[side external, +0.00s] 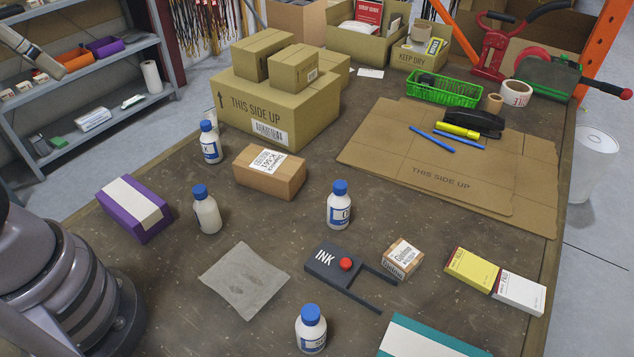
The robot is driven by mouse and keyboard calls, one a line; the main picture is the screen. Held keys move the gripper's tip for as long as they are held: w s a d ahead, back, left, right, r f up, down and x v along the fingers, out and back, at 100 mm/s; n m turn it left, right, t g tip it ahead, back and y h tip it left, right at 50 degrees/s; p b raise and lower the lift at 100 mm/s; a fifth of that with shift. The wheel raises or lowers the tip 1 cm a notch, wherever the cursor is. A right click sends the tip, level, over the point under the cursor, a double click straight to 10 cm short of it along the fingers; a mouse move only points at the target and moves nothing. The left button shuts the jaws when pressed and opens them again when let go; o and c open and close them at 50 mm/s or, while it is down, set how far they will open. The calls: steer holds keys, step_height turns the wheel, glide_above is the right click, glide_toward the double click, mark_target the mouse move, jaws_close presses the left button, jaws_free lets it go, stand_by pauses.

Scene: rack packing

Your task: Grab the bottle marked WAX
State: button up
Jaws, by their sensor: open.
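Several white bottles with blue caps stand upright on the table. The back-left bottle (210,147) has a blue label turned partly away; one letter shows at its edge and looks like an X. The bottle left of centre (207,214) shows no readable label. The centre bottle (339,208) and the front bottle (311,333) have blue-and-white labels too small or turned to read. I cannot read the whole word WAX on any of them.
A brown carton (268,174) stands close to the back-left bottle, before a large THIS SIDE UP box (283,105). Flat cardboard (400,165) covers the back right.

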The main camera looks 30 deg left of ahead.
steer(key=w+f+m+g+y, duration=0.3)
steer(key=w+f+m+g, duration=0.15)
steer(key=f+g, duration=0.2)
steer(key=m+t+y, duration=0.9)
steer(key=m+y, duration=0.4)
steer(key=m, duration=0.6)
glide_toward(202, 198)
steer(key=x, duration=0.4)
steer(key=shift+r, duration=0.1)
steer(key=shift+w+a, duration=0.15)
steer(key=shift+a, duration=0.2)
steer(key=x, duration=0.6)
steer(key=shift+w+a, duration=0.2)
steer(key=shift+a, duration=0.05)
jaws_close()
